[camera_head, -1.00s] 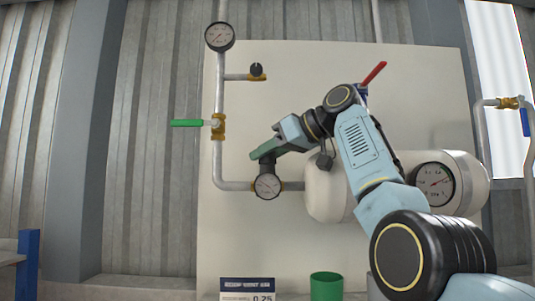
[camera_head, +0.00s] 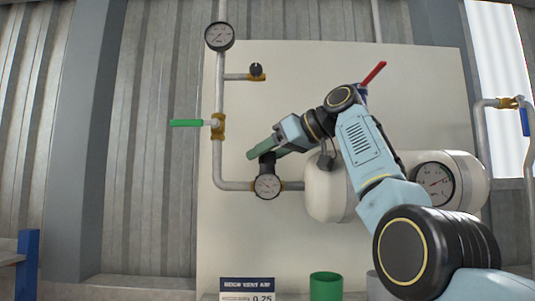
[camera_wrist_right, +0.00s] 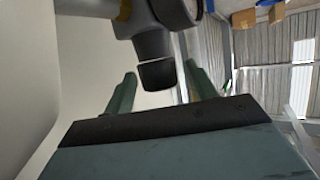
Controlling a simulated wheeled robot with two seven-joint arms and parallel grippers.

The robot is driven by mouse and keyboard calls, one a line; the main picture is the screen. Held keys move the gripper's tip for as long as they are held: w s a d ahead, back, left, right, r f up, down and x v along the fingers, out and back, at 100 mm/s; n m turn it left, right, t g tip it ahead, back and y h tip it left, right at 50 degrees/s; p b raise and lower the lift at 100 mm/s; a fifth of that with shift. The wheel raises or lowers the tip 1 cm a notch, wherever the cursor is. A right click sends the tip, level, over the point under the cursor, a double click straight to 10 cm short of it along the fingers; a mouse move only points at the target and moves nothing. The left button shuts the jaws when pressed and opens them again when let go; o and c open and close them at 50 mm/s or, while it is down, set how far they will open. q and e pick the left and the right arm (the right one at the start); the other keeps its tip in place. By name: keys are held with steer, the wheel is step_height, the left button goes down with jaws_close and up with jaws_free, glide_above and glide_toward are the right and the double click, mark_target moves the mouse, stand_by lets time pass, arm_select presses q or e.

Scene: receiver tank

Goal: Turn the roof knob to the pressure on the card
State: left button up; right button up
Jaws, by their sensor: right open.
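The black roof knob (camera_head: 268,159) stands on top of the regulator, above its round gauge (camera_head: 267,186). In the right wrist view the knob (camera_wrist_right: 157,75) sits between the two green fingers of my open right gripper (camera_wrist_right: 160,72), with a gap visible on each side. In the head view my right gripper (camera_head: 256,151) reaches in from the right at knob height and partly hides it. The card (camera_head: 247,290) stands at the bottom edge with a number that looks like 0.25. My left gripper is out of view.
The white tank (camera_head: 328,190) with a large gauge (camera_head: 434,184) lies right of the regulator, under my arm. A green-handled valve (camera_head: 188,123) is on the pipe to the left. A red lever (camera_head: 374,73) is above. A green cup (camera_head: 326,286) stands below.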

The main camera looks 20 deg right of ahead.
steer(key=shift+s+d+r, duration=0.15)
steer(key=shift+s+d, duration=0.15)
steer(key=shift+s, duration=0.05)
steer(key=b+v, duration=0.1)
steer(key=v, duration=0.5)
steer(key=shift+s+d+r+b, duration=0.15)
steer(key=shift+b, duration=0.25)
steer(key=shift+d, duration=0.1)
